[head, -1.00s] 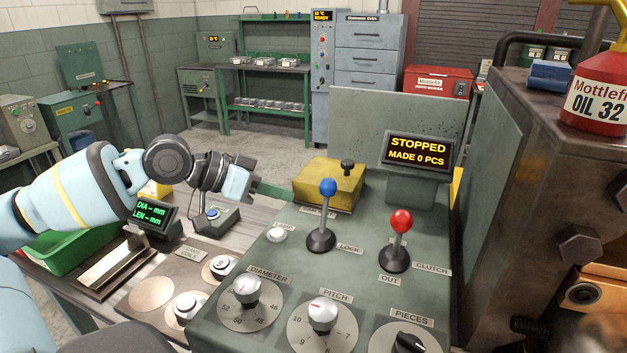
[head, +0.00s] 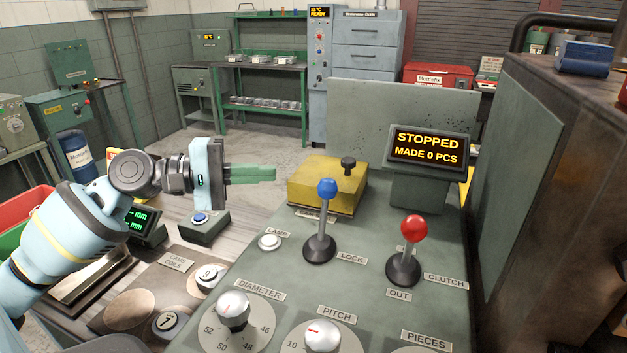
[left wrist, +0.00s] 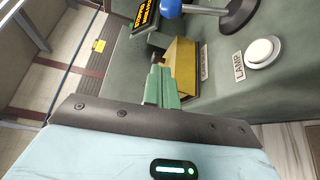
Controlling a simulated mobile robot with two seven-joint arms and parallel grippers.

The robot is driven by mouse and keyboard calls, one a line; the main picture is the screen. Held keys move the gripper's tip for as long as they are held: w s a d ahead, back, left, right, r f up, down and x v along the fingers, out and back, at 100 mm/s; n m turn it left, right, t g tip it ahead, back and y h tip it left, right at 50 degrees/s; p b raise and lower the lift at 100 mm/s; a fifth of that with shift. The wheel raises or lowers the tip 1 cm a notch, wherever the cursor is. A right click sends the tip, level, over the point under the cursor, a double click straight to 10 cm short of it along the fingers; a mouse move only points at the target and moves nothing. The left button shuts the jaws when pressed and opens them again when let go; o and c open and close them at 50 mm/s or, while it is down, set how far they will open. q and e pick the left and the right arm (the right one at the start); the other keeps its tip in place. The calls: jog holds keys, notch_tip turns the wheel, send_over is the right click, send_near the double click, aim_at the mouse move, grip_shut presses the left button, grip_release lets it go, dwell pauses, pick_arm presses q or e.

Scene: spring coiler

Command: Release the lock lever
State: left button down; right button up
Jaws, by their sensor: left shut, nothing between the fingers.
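The lock lever (head: 323,225) stands on the green control panel, with a blue ball knob on a short rod and a dark round base beside the LOCK label (head: 352,258). It leans slightly to the right at the top. My left gripper (head: 274,174) is to the left of the blue knob, at about its height in the picture, with green fingers pointing right and shut on nothing. A gap shows between fingertips and knob. In the left wrist view the fingers (left wrist: 158,75) are together, and part of the blue knob (left wrist: 170,8) shows at the top edge. My right gripper is out of view.
The red-knobbed clutch lever (head: 408,250) stands to the right of the lock lever. A yellow block (head: 322,190) lies behind it and a white lamp button (head: 270,242) to its left. The display (head: 428,148) reads STOPPED, MADE 0 PCS. Dials line the panel's front.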

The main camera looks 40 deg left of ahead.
aim_at(324, 206)
pick_arm(q)
jog(key=shift+p+x, duration=0.3)
jog(key=shift+x, duration=1.8)
jog(key=p+x, duration=0.1)
jog(key=x, duration=0.2)
jog(key=shift+w+d+r, duration=0.1)
jog(key=shift+p+x, duration=0.3)
jog(key=shift+x, duration=0.95)
jog(key=shift+s+d+r+p, duration=0.1)
jog(key=shift+s+d+p, duration=0.3)
jog(key=shift+s, duration=0.5)
jog(key=shift+s+d+p, duration=0.15)
jog(key=shift+s+d, duration=0.35)
jog(key=shift+s, duration=0.4)
